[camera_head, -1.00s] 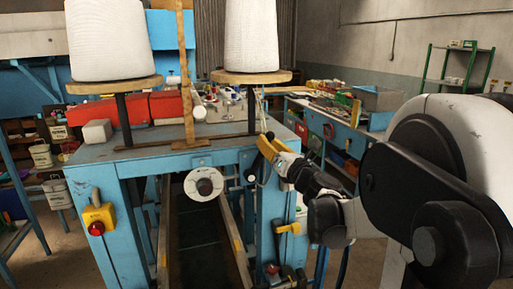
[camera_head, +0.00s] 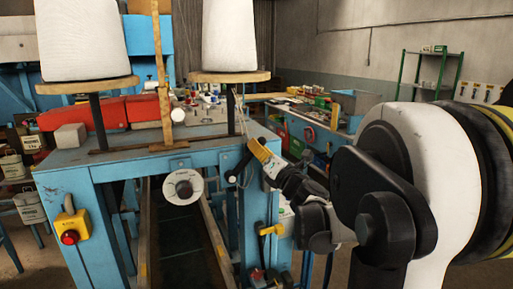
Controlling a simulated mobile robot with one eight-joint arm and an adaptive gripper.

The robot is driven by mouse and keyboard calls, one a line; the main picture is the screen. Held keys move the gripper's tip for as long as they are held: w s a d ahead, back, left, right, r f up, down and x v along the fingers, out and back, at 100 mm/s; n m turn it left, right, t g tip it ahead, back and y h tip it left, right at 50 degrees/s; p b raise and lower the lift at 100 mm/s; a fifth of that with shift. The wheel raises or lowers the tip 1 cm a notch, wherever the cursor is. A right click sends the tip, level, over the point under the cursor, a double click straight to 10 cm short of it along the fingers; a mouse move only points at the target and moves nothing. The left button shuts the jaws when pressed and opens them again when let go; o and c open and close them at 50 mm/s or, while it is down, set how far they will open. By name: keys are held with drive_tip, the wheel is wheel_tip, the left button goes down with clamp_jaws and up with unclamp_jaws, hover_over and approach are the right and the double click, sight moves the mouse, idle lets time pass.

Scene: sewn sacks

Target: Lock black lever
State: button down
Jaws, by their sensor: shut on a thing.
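The black lever (camera_head: 238,168) is a short dark bar on the right front of the blue machine frame (camera_head: 75,178). It slants from a round lower end at left up to the right. My gripper (camera_head: 253,148), with yellow fingers, reaches it from the right at the frame's right front corner. The gripper is shut on the lever's upper end; the fingertips hide the exact contact.
A white round roller (camera_head: 183,187) is left of the lever. A yellow handle (camera_head: 271,229) projects below my gripper. A yellow box with a red button (camera_head: 71,228) is on the left leg. Two white thread cones (camera_head: 82,38) (camera_head: 229,35) stand above.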

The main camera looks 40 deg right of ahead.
drive_tip(key=shift+f, duration=0.1)
drive_tip(key=c, duration=1.3)
unclamp_jaws()
drive_tip(key=shift+o, duration=0.2)
drive_tip(key=shift+s, duration=0.1)
drive_tip(key=v, duration=1.2)
